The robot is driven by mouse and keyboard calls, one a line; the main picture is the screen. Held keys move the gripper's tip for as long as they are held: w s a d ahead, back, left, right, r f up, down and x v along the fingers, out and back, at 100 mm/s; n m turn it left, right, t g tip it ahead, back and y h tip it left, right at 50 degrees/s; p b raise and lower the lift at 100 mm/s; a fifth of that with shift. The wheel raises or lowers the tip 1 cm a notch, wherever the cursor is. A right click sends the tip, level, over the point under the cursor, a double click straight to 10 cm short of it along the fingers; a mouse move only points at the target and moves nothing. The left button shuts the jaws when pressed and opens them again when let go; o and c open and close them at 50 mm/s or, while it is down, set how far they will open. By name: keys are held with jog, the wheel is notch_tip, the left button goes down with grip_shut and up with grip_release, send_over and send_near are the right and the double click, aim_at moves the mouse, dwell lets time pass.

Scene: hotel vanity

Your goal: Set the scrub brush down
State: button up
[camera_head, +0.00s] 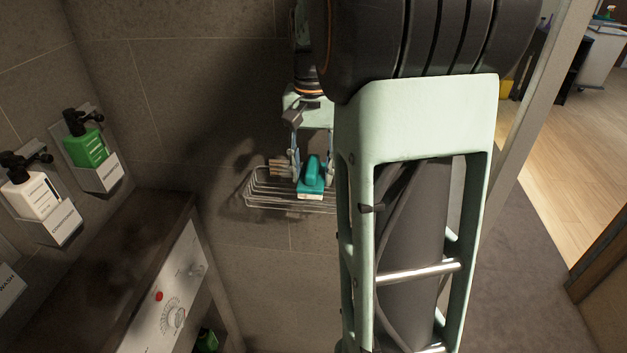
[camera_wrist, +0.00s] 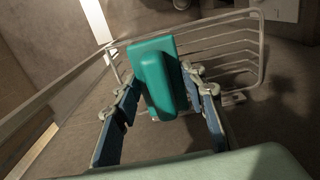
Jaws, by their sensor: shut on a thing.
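The scrub brush (camera_head: 312,174) has a teal body with a pale underside at its near end. It is at the wire rack (camera_head: 262,203) on the tiled wall in the head view. In the wrist view the teal scrub brush (camera_wrist: 157,75) is between the fingers, with the wire rack (camera_wrist: 262,50) behind and around it. My gripper (camera_head: 303,165) is shut on the brush; in the wrist view its fingers (camera_wrist: 164,98) flank the brush. I cannot tell whether the brush touches the rack wires. My arm hides the right part of the rack in the head view.
A green bottle (camera_head: 90,148) and a white bottle (camera_head: 34,194) sit in wall holders at the left. A dark ledge (camera_head: 110,265) with a white control panel (camera_head: 172,300) stands lower left.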

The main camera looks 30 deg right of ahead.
jog(key=shift+f+b, duration=0.35)
jog(key=shift+f, duration=0.05)
jog(key=shift+w+d+f+b, duration=0.15)
jog(key=shift+w+f+b, duration=0.05)
jog(key=shift+f+b, duration=0.4)
jog(key=shift+w+d+f+b, duration=0.1)
jog(key=shift+w+f+b, duration=0.2)
jog(key=shift+f, duration=0.35)
jog(key=shift+s+a+f+b, duration=0.1)
jog(key=shift+s+f+b, duration=0.15)
jog(key=shift+f+b, duration=0.1)
jog(key=shift+f, duration=0.1)
jog(key=o, duration=1.1)
